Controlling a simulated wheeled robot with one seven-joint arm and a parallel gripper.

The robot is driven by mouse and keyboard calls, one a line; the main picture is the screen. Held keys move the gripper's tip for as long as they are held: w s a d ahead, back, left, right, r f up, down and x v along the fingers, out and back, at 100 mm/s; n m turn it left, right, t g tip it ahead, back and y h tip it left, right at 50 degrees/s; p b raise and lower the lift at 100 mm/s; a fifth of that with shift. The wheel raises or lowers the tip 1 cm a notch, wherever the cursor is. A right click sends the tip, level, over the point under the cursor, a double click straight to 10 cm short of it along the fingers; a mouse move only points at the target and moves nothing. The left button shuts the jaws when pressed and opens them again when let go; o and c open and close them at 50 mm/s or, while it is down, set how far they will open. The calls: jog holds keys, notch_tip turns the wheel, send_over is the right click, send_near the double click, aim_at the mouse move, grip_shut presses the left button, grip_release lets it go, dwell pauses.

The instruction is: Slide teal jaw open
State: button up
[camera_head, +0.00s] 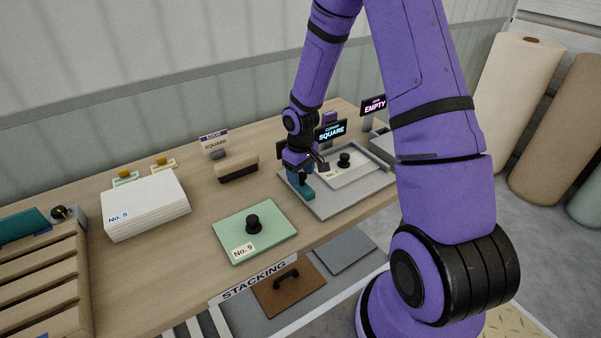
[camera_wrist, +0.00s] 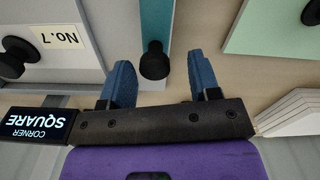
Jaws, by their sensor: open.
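The teal jaw (camera_head: 305,195) lies along the left side of a grey fixture (camera_head: 335,207). In the wrist view it is a teal strip (camera_wrist: 157,22) with a black knob (camera_wrist: 154,62) at its near end. My gripper (camera_head: 298,174) is over the jaw, pointing down, and hides much of it in the head view. In the wrist view my gripper (camera_wrist: 160,68) is open, with one blue finger on each side of the knob and a visible gap on both sides. A plate marked No. 7 (camera_head: 358,168) with a black knob sits in the fixture.
A green plate No. 9 (camera_head: 270,238) lies at the left front. A wood-and-black block (camera_head: 237,168) and a white stack No. 5 (camera_head: 150,207) stand farther left. A CORNER SQUARE screen (camera_head: 331,131) stands behind the fixture. Bare bench shows between the green plate and fixture.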

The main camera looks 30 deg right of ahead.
notch_tip(320, 180, up, 11)
jog(key=shift+f, duration=0.15)
dwell(0.4)
dwell(0.4)
notch_tip(320, 180, up, 18)
jog(key=f+m+t+h, duration=0.1)
jog(key=t, duration=0.1)
send_over(301, 175)
jog(key=s+a, duration=0.3)
jog(key=s, duration=0.7)
jog(key=s+a+r+m+t, duration=0.1)
jog(key=s+r, duration=0.3)
jog(key=s, duration=0.4)
jog(key=s+a+r+m+t+y, duration=0.1)
jog(key=s+a+r+t, duration=0.1)
jog(key=s+r, duration=0.3)
jog(key=s, duration=0.3)
jog(key=shift+s+a, duration=0.2)
jog(key=shift+s, duration=0.15)
